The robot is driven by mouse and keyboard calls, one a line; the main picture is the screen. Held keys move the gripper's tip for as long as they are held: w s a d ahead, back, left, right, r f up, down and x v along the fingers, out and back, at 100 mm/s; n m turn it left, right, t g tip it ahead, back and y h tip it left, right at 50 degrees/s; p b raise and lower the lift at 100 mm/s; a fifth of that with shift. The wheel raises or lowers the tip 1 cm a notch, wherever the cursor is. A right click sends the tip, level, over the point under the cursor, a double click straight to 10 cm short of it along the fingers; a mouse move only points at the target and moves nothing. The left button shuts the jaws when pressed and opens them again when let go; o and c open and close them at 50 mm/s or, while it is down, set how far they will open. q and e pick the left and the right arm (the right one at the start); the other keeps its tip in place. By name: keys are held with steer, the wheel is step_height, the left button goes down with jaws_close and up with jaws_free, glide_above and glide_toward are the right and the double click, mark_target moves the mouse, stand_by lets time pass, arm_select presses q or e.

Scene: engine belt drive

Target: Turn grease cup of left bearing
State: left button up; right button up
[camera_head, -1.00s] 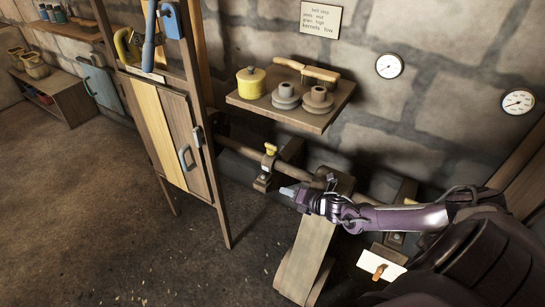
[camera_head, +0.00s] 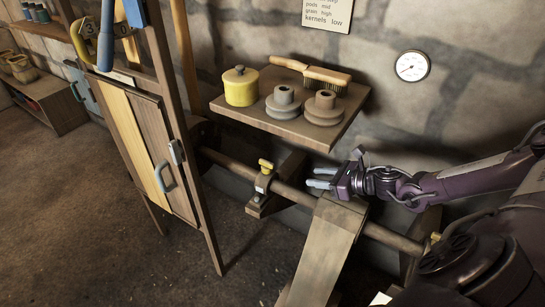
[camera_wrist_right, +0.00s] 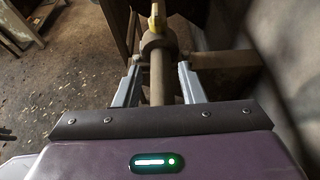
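The yellow grease cup (camera_head: 265,166) sits on top of the left bearing (camera_head: 262,186), which carries the long shaft (camera_head: 233,170) below the wall shelf. My right gripper (camera_head: 312,177) is to the right of the cup, above the shaft and the belt, with its fingers pointing left towards it. In the right wrist view the gripper (camera_wrist_right: 158,78) is open and empty. The yellow cup (camera_wrist_right: 157,20) shows beyond the fingertips, in line with the gap and apart from them. My left gripper is not in view.
A shelf (camera_head: 240,113) with a yellow pot (camera_head: 241,88), pulleys (camera_head: 325,107) and a brush (camera_head: 312,72) juts out above the shaft. A wooden cabinet (camera_head: 130,130) stands left of the bearing. The wide belt (camera_head: 325,235) slopes down in front of the shaft.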

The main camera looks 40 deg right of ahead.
glide_toward(267, 161)
steer(key=x, duration=0.4)
steer(key=shift+a+r+p, duration=0.1)
steer(key=shift+r+p, duration=0.05)
steer(key=shift+p, duration=0.15)
steer(key=shift+x, duration=2.3)
jaws_close()
